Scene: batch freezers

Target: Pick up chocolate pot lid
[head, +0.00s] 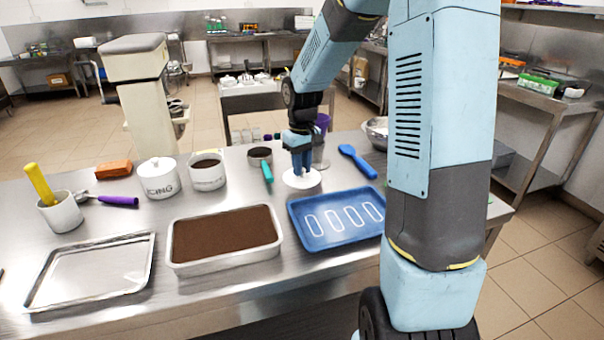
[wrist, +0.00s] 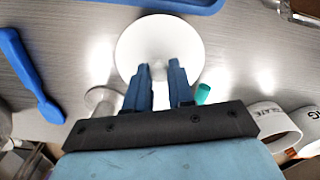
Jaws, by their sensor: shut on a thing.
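The chocolate pot lid is a round white disc (head: 302,181), right of the pots and behind the blue tray; it also shows in the wrist view (wrist: 158,35). My gripper (head: 300,166) points down over the lid and is shut on its top near the middle. Its two blue fingers (wrist: 160,68) meet the lid in the wrist view, where the fingertips hide the grip point. I cannot tell whether the lid touches the table. The white chocolate pot (head: 207,174) stands open with brown contents, and part of its lettering shows in the wrist view (wrist: 272,122).
The blue tray (head: 312,244) with white outlines lies in front of the lid. A blue spatula (head: 357,160) lies to the right. A teal-handled scoop (head: 260,155), the icing pot (head: 158,180) and a brown-filled pan (head: 224,262) are to the left.

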